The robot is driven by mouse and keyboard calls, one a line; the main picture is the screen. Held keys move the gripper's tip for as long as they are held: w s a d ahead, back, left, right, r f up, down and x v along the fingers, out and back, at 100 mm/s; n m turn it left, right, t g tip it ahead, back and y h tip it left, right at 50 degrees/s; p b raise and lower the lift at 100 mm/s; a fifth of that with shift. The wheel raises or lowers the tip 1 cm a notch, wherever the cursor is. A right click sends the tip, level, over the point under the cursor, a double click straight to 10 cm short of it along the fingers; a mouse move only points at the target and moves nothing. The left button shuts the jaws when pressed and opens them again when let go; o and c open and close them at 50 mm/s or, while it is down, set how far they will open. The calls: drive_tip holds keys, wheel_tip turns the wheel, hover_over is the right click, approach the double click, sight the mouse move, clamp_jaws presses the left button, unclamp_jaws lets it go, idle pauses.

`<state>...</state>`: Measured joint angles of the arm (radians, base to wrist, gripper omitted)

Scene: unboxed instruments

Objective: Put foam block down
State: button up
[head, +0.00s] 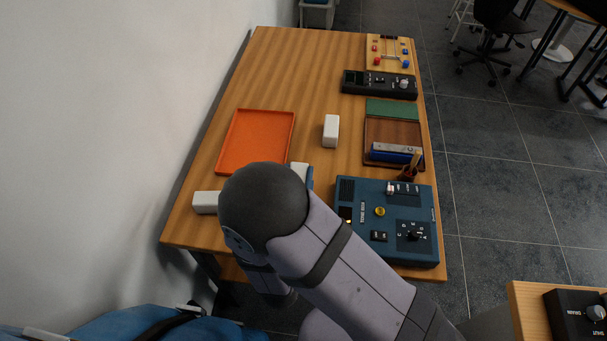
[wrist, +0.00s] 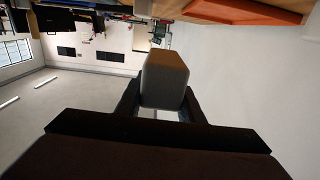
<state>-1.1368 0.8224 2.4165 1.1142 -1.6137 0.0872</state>
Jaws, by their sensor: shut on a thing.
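In the wrist view my gripper (wrist: 160,112) is shut on a pale grey foam block (wrist: 165,80), with one dark finger on each side of it. The block sticks out past the fingertips. In the head view my own arm hides the gripper. A white block (head: 331,130) stands on the table right of the orange tray. Another white block (head: 205,202) shows at the near left, left of my arm. A small white piece (head: 299,169) peeks out past my arm; I cannot tell whether it is the held block.
The orange tray (head: 222,150) is empty on the wooden table (head: 300,75). A blue instrument (head: 360,220) stands at the near right. A brown tray (head: 385,130) with a blue item, a black instrument (head: 352,82) and a wooden board (head: 375,62) line the right side. A wall is on the left.

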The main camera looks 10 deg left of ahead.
drive_tip(key=shift+f, duration=2.9)
drive_tip(key=shift+f, duration=0.1)
drive_tip(key=shift+f+p, duration=0.5)
drive_tip(key=shift+f, duration=1.3)
drive_tip(key=shift+f, duration=0.1)
drive_tip(key=shift+f, duration=0.15)
drive_tip(key=o, duration=1)
drive_tip(key=shift+s, duration=0.1)
